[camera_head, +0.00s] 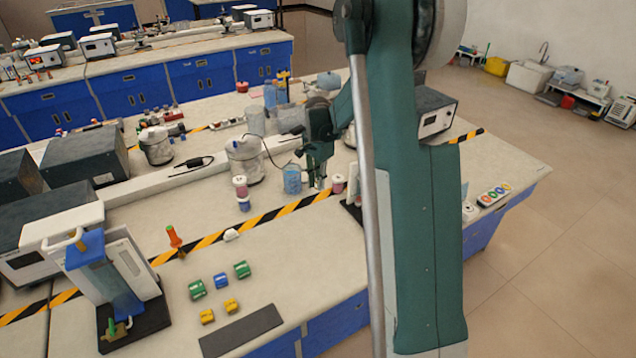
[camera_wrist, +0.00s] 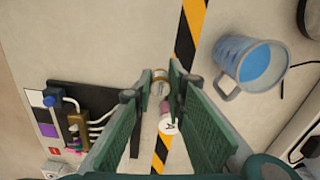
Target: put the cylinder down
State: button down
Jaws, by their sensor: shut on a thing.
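My gripper (camera_head: 318,172) points down over the bench, close to the black-and-yellow tape. In the wrist view its two green fingers (camera_wrist: 161,76) are closed on a small metallic cylinder (camera_wrist: 160,80), held between the tips. The fingers hide part of it, and I cannot tell whether its base touches the bench. In the head view the cylinder is too small to make out clearly. A pink jar with a white lid marked A (camera_wrist: 169,126) stands close beside it; it also shows in the head view (camera_head: 338,184), just right of my gripper.
A blue mug (camera_wrist: 243,65) stands near the gripper, left of it in the head view (camera_head: 291,179). A black board with cables (camera_wrist: 92,115) lies on the other side. Stacked small jars (camera_head: 241,188) stand further left. The front bench (camera_head: 300,245) has bare room.

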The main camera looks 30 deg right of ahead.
jog(key=shift+r, duration=0.1)
jog(key=shift+r, duration=0.5)
notch_tip(320, 180, up, 4)
jog(key=shift+f, duration=0.2)
jog(key=w+a, duration=1.4)
jog(key=shift+a+f, duration=0.2)
jog(key=shift+f, duration=0.95)
jog(key=shift+a+f, duration=0.15)
jog(key=shift+f, duration=0.95)
jog(key=shift+f, duration=3.15)
